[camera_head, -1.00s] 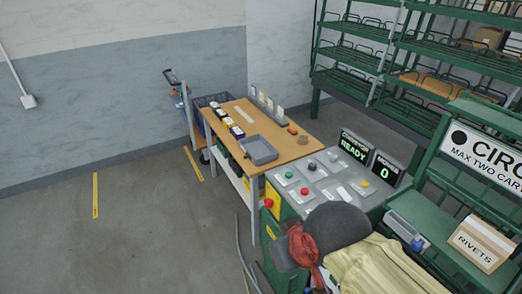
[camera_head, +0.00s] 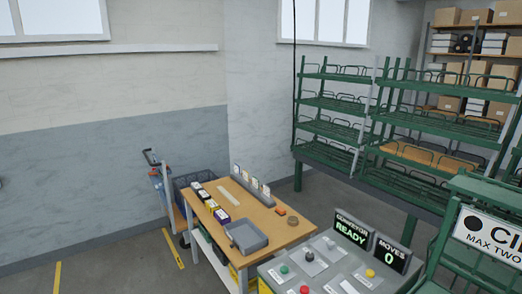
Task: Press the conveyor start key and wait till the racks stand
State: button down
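A grey control panel (camera_head: 332,273) stands at the bottom centre. Its conveyor display (camera_head: 351,231) reads READY in green, and the moves display (camera_head: 391,254) reads 0. On the panel are a green button (camera_head: 284,269), a red button (camera_head: 304,289), a yellow button (camera_head: 370,273) and black knobs (camera_head: 309,255). The key labels are too small to read, so I cannot tell which is the start key. Green racks (camera_head: 335,130) with wire dividers stand at the back right. My gripper is not in view.
A wooden table (camera_head: 262,218) with a grey tray (camera_head: 246,236) and small boxes stands left of the panel. A trolley (camera_head: 160,185) and a dark crate (camera_head: 195,181) are behind it. A sign with a black dot (camera_head: 490,236) is at the right.

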aim_at(284, 269)
jog(key=i+j+z, duration=0.25)
jog(key=j+z, duration=0.2)
jog(key=i+j+z, duration=0.15)
jog(key=j+z, duration=1.2)
jog(key=j, duration=0.25)
